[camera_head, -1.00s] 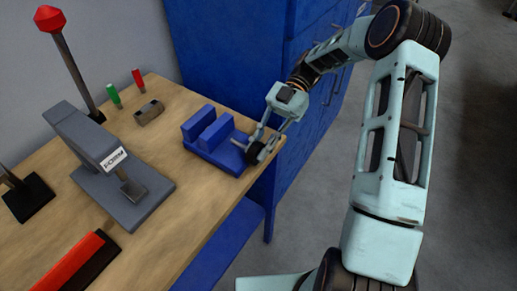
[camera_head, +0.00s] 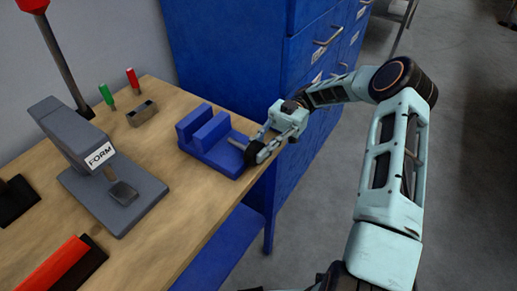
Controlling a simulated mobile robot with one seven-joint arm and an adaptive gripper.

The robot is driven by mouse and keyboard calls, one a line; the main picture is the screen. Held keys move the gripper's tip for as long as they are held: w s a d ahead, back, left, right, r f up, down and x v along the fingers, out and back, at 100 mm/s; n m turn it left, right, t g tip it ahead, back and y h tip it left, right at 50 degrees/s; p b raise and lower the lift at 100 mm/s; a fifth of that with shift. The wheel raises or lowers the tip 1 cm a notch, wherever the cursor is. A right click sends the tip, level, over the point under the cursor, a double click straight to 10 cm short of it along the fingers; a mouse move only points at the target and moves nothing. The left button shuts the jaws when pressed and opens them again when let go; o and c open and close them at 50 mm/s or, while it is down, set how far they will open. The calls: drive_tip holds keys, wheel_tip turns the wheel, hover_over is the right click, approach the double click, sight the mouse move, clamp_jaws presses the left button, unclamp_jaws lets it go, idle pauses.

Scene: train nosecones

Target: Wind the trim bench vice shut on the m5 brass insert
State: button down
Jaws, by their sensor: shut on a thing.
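The blue trim bench vice (camera_head: 216,162) sits near the right edge of the wooden bench. A short screw runs right from the vice to a dark round handle (camera_head: 252,154) near the bench edge. My gripper (camera_head: 262,146) is shut on this handle, reaching it from the right. I cannot make out the m5 brass insert; the space between the jaws is mostly hidden from this angle.
A grey press marked FORM (camera_head: 75,135) stands left of the vice on the bench (camera_head: 165,190). A small slotted block (camera_head: 142,113), a green tool (camera_head: 106,94) and a red tool (camera_head: 132,77) are behind. Blue drawers (camera_head: 240,50) stand close behind the bench.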

drive_tip(key=c, duration=1.8)
unclamp_jaws()
drive_tip(key=shift+c, duration=0.2)
wheel_tip(320, 180, up, 10)
